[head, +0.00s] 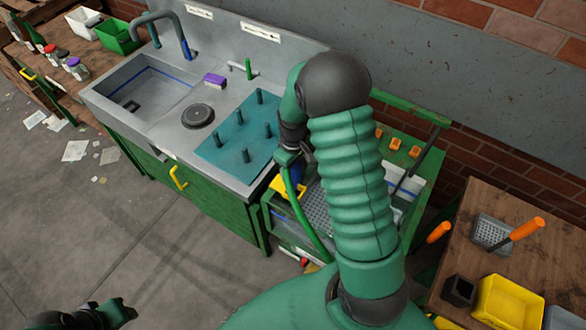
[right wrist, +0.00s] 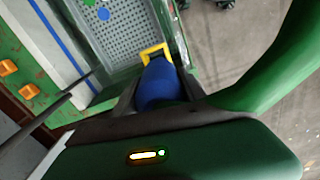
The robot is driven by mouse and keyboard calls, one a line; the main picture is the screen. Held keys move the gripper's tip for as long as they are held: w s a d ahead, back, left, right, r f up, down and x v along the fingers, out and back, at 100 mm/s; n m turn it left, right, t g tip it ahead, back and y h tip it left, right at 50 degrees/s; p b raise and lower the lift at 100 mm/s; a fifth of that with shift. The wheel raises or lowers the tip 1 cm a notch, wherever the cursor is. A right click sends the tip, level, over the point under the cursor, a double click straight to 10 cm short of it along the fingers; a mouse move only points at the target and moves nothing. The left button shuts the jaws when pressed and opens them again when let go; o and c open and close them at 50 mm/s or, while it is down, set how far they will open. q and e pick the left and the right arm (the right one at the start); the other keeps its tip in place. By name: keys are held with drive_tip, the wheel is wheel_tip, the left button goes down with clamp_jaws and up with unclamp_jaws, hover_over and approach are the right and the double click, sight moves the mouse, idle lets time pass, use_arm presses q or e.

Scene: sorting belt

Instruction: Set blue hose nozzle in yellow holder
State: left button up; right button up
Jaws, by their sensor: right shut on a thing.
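The blue hose nozzle (right wrist: 158,85) is between the fingers of my right gripper (head: 291,160), which is shut on it. The nozzle shows only in part in the head view (head: 297,172), behind the gripper and arm. The yellow holder (right wrist: 153,51) is a small open frame at the wash station's edge, also visible in the head view (head: 284,188). The nozzle's far end overlaps the holder in the right wrist view; I cannot tell whether it is inside. A green hose (head: 299,208) hangs from the nozzle. My left gripper (head: 112,315) is low at the left, empty-looking, its jaws unclear.
A grey perforated tray (right wrist: 125,35) lies beside the holder. A sink counter (head: 178,115) with a teal peg mat (head: 225,145) stands to the left. A wooden table (head: 475,255) with a yellow bin (head: 508,302) is at the right. Floor at the lower left is mostly free.

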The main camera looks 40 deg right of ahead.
drive_tip(key=shift+d+f+b, duration=0.25)
drive_tip(key=shift+f+b, duration=0.1)
drive_tip(key=shift+f, duration=0.3)
drive_tip(key=shift+d+f+b, duration=0.2)
drive_tip(key=shift+f+b, duration=0.15)
drive_tip(key=shift+f, duration=0.25)
drive_tip(key=shift+f+b, duration=0.4)
drive_tip(key=shift+f, duration=0.2)
drive_tip(key=shift+f+b, duration=0.3)
drive_tip(key=shift+f, duration=0.15)
drive_tip(key=shift+f+b, duration=0.6)
drive_tip(key=shift+f, duration=0.3)
drive_tip(key=shift+a+f+b, duration=0.1)
drive_tip(key=shift+f+b, duration=0.35)
drive_tip(key=shift+f, duration=0.3)
drive_tip(key=shift+f+b, duration=0.35)
drive_tip(key=shift+f, duration=0.2)
